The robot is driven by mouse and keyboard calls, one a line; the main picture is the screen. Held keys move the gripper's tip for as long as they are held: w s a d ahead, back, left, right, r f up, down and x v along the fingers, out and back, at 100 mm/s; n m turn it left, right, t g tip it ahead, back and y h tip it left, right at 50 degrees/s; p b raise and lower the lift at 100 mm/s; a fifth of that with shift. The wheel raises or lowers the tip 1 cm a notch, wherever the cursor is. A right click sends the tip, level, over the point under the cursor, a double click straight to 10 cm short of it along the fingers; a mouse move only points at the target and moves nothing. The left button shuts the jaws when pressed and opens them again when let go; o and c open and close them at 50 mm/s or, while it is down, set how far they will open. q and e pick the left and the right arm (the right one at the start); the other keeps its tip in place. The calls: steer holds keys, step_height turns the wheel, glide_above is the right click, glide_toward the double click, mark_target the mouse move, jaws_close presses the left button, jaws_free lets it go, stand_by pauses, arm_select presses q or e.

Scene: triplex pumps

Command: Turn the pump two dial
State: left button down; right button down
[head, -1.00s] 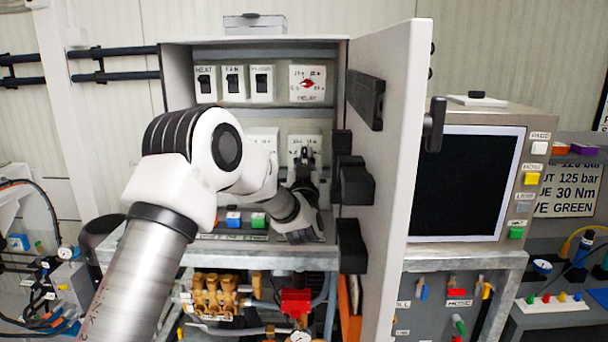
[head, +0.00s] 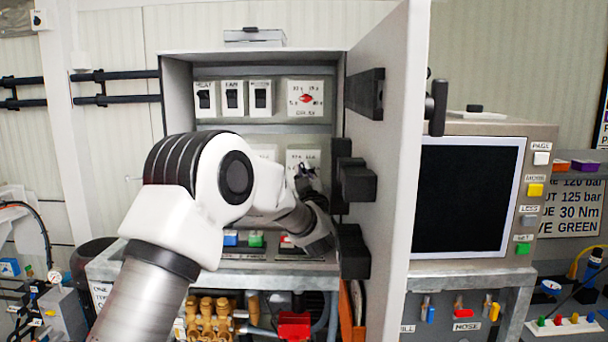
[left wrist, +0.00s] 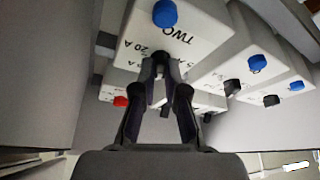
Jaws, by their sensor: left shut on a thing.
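The pump two dial (left wrist: 162,56) is a small dark knob on a white box (left wrist: 200,35) marked "TWO" and "20 A" in the left wrist view. My left gripper (left wrist: 161,68) is shut on this dial, its dark fingertips on either side and hiding much of it. My left arm covers part of the cabinet there. My right gripper is not in view.
The open cabinet door (head: 395,130) stands close to the right of my left wrist. Above are switches (head: 232,98) and a red delay dial (head: 306,98). Coloured buttons (head: 256,240) lie below. A blue knob (left wrist: 165,13) sits beside the dial.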

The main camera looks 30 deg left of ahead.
arm_select(q)
steer(key=shift+r, duration=0.15)
steer(key=c, duration=1.2)
jaws_free()
steer(key=shift+w, duration=0.15)
